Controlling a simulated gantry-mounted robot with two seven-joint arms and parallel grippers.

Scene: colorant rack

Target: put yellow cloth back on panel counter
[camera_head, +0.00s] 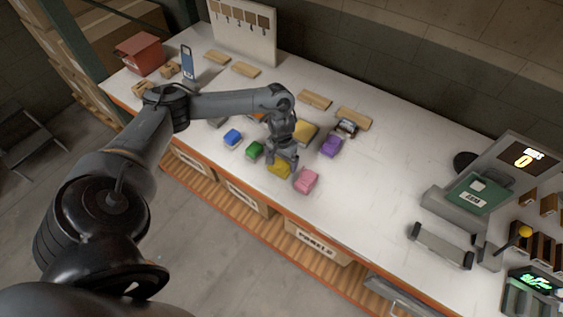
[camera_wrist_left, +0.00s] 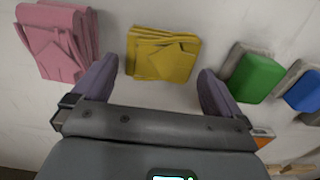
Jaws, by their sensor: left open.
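The yellow cloth (camera_head: 280,170) is a folded pad lying on the white counter (camera_head: 375,190), partly hidden by my left gripper in the head view. In the left wrist view the yellow cloth (camera_wrist_left: 163,55) lies flat just beyond and between the two fingers. My left gripper (camera_head: 282,160) is open and empty, pointing down above the cloth; its spread fingers also show in the left wrist view (camera_wrist_left: 155,88). I cannot tell how far above the counter it is. My right gripper does not show.
A pink cloth (camera_head: 306,181) lies close to the right of the yellow one, and a green sponge-like block (camera_head: 254,150) and a blue one (camera_head: 232,137) to its left. A purple item (camera_head: 331,146) lies behind. A scale-like device (camera_head: 479,192) stands at right.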

